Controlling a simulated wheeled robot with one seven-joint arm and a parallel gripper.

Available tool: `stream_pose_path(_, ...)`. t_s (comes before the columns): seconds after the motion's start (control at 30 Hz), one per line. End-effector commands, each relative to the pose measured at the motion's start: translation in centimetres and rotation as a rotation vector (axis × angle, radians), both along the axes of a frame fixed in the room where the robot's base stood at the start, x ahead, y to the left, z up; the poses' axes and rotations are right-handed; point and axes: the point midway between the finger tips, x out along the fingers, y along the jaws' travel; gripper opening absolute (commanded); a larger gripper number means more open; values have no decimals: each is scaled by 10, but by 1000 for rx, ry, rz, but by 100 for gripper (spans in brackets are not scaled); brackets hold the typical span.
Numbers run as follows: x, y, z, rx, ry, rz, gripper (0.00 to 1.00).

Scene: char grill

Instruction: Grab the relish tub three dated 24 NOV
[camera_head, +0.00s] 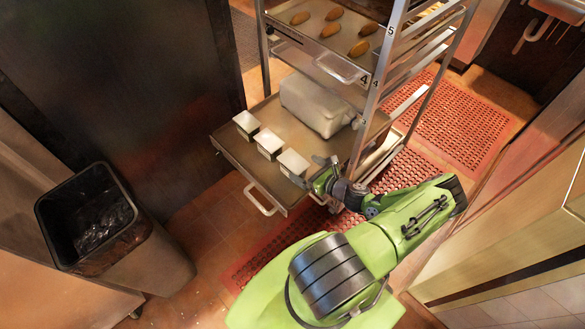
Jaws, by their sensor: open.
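Three small tubs with white lids and dark sides stand in a row on the lower pulled-out tray (230,150) of the rack: a left tub (246,124), a middle tub (269,143) and a right tub (293,163). Their labels and dates are too small to read, so I cannot tell which is dated 24 NOV. My gripper (306,175) is open beside the right tub, at its right side. I cannot tell whether a finger touches it. My wrist hides part of the tray's right front corner.
A large pale container (315,103) stands behind the tubs. An upper tray (325,35) of brown oval food juts out above, beside the rack's upright (376,95). A black-lined bin (95,215) stands at left. Red mats (455,125) cover the floor behind the rack.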

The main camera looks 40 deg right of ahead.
Motion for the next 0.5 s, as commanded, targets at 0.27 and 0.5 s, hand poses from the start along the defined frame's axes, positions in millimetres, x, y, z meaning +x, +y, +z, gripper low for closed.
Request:
stream_pose_path(0.27, 40, 3, -11, -2, -1, 3, 100)
stream_pose_path(0.5, 65, 3, -20, -1, 2, 0, 100)
